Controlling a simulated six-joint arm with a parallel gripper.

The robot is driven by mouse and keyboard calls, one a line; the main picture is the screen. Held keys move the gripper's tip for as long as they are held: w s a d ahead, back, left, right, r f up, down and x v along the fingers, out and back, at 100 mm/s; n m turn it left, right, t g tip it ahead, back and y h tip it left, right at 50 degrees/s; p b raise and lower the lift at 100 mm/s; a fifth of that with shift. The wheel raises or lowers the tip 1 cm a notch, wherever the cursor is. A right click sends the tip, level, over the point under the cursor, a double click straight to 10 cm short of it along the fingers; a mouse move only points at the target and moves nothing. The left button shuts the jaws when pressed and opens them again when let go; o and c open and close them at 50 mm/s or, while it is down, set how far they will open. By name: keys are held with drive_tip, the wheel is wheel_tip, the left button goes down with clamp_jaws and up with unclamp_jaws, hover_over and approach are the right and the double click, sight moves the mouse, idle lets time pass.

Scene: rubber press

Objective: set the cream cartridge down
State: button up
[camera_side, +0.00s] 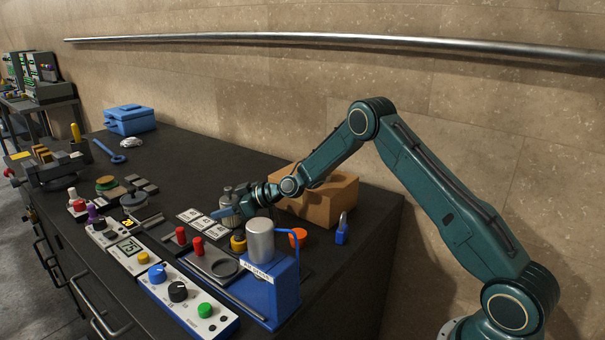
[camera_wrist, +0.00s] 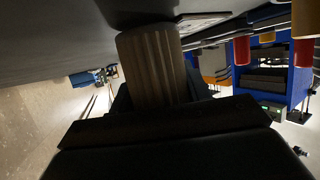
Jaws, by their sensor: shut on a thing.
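The cream cartridge (camera_side: 228,194) is a ribbed upright cylinder near the middle of the bench in the side view. It looks dull brown and shaded in the wrist view (camera_wrist: 152,62). My gripper (camera_side: 232,208) reaches it from the right, low over the bench, and is shut on it. The gripper's dark body (camera_wrist: 165,125) fills the lower part of the wrist view and covers the cartridge's near end. I cannot tell whether the cartridge's base touches the bench.
White number cards (camera_side: 200,219) lie left of the gripper. A blue station with a grey cylinder (camera_side: 260,241), a yellow-topped knob (camera_side: 238,239) and red handles (camera_side: 197,246) stand in front. A cardboard box (camera_side: 325,201) is close behind.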

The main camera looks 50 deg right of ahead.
drive_tip(key=o, duration=1)
drive_tip(key=shift+o, duration=0.2)
drive_tip(key=shift+r, duration=0.15)
drive_tip(key=shift+r, duration=0.2)
drive_tip(key=v, duration=1.2)
